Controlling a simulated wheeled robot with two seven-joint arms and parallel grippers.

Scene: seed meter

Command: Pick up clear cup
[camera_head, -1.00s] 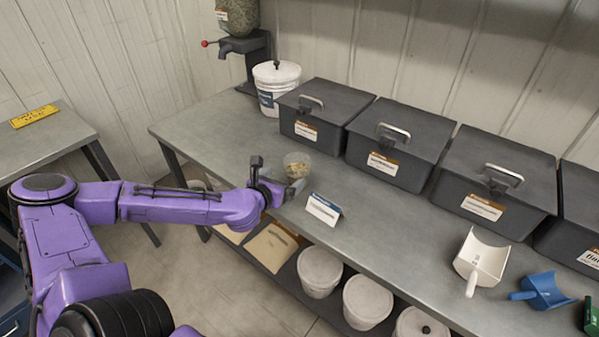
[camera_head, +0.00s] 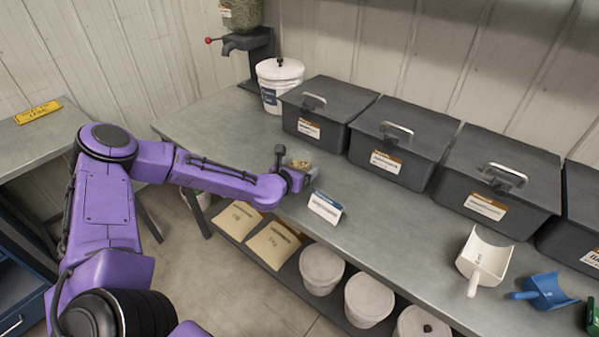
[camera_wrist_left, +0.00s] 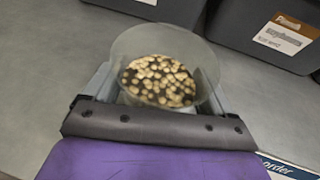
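The clear cup (camera_head: 301,164) stands on the grey workbench near its front edge, with pale and dark seeds inside. In the left wrist view the cup (camera_wrist_left: 160,80) is upright and centred, its round rim toward the camera. My left gripper (camera_head: 297,176) is around the cup, one finger on each side. In the left wrist view the gripper (camera_wrist_left: 160,100) has its fingers spread wide beside the cup; firm contact is not visible. The cup's lower part is partly hidden by the gripper. My right gripper is not in view.
A label card (camera_head: 325,206) stands just right of the gripper. Dark lidded bins (camera_head: 328,110) line the back, beside a white bucket (camera_head: 279,84). A white scoop (camera_head: 484,258) and a blue scoop (camera_head: 543,291) lie farther right. The bench between card and scoops is clear.

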